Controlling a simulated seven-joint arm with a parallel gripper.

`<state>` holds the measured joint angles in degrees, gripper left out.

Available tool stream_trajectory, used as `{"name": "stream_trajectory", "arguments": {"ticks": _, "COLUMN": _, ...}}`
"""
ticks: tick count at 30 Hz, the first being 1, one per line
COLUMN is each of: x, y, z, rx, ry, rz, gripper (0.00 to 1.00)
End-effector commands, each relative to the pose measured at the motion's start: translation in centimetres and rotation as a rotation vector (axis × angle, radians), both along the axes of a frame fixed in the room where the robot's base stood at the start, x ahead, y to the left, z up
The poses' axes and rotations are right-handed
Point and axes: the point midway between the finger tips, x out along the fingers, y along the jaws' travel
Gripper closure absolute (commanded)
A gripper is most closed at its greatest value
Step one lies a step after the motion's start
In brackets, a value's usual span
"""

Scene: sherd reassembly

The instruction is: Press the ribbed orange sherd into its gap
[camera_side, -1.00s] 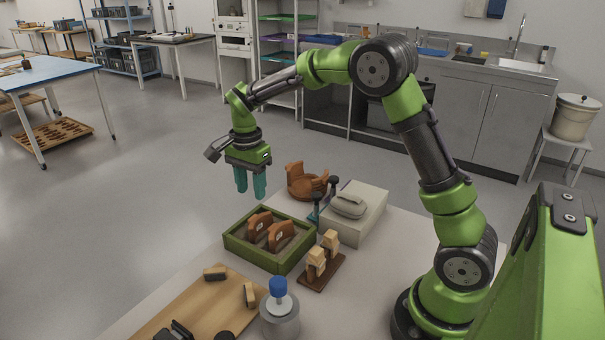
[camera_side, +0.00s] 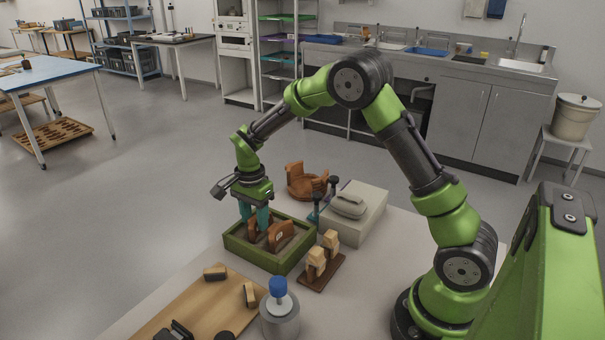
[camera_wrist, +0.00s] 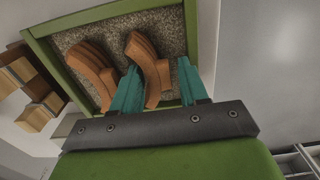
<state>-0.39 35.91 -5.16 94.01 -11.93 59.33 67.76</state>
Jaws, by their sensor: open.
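Two orange-brown sherds stand in a green-rimmed tray (camera_side: 252,255) with a grainy fill. My gripper (camera_side: 254,219) is low over the tray, its teal fingers on either side of the left sherd (camera_side: 252,232). In the wrist view that sherd (camera_wrist: 147,62) lies between the open fingers (camera_wrist: 160,90), close to the left one. The other sherd (camera_side: 281,236) stands just to the right, and shows in the wrist view (camera_wrist: 92,68) left of the fingers. I cannot tell which sherd is ribbed. A partly built orange pot (camera_side: 306,186) with an uneven rim stands behind the tray.
A pale box with a grey rounded object (camera_side: 349,206) and dark-knobbed teal posts (camera_side: 316,213) stand right of the pot. Wooden blocks on a brown base (camera_side: 320,264) stand right of the tray. A blue-topped jar (camera_side: 279,305) and wooden board (camera_side: 205,300) are in front.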

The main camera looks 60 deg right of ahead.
Motion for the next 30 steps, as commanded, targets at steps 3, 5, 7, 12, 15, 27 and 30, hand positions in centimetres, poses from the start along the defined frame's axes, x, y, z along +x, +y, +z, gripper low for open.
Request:
{"name": "stream_trajectory", "arguments": {"ticks": 3, "x": 0.0, "y": 0.0, "z": 0.0, "rx": 0.000, "ry": 0.000, "rz": 0.000, "gripper": 0.56}}
{"name": "stream_trajectory", "arguments": {"ticks": 5, "x": 0.0, "y": 0.0, "z": 0.0, "rx": 0.000, "ry": 0.000, "rz": 0.000, "gripper": 0.56}}
{"name": "stream_trajectory", "arguments": {"ticks": 7, "x": 0.0, "y": 0.0, "z": 0.0, "rx": 0.000, "ry": 0.000, "rz": 0.000, "gripper": 0.59}}
{"name": "stream_trajectory", "arguments": {"ticks": 12, "x": 0.0, "y": 0.0, "z": 0.0, "rx": 0.000, "ry": 0.000, "rz": 0.000, "gripper": 0.85}}
{"name": "stream_trajectory", "arguments": {"ticks": 15, "x": 0.0, "y": 0.0, "z": 0.0, "rx": 0.000, "ry": 0.000, "rz": 0.000, "gripper": 0.95}}
{"name": "stream_trajectory", "arguments": {"ticks": 27, "x": 0.0, "y": 0.0, "z": 2.0, "rx": -0.001, "ry": -0.002, "rz": 0.000, "gripper": 0.95}}
{"name": "stream_trajectory", "arguments": {"ticks": 30, "x": 0.0, "y": 0.0, "z": 2.6, "rx": 0.000, "ry": -0.002, "rz": 0.000, "gripper": 0.95}}
